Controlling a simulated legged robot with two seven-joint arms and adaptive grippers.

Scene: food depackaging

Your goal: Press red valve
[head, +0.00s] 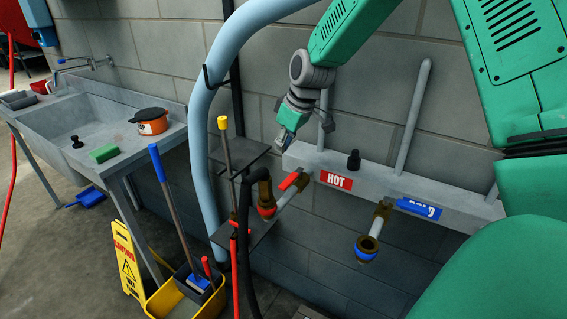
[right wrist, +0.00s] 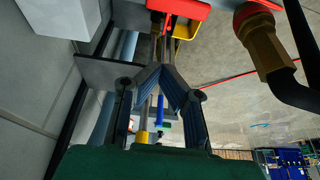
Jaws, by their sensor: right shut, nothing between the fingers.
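The red valve handle (head: 292,180) is a small lever on the hot-water pipe, beside the HOT sign (head: 336,180). A brass fitting (head: 265,190) with a red collar is just left of it. My right gripper (head: 283,138) is above the handle and apart from it, in front of the wall. Its fingers are shut and empty; their tips meet in the right wrist view (right wrist: 155,72). There the red handle (right wrist: 185,8) is at the top edge, and the brass fitting (right wrist: 262,45) is at the upper right. My left gripper is not in view.
A thick light-blue pipe (head: 205,120) and a black hose (head: 245,235) stand left of the valve. A sink (head: 90,112) and a yellow mop bucket (head: 165,300) are farther left.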

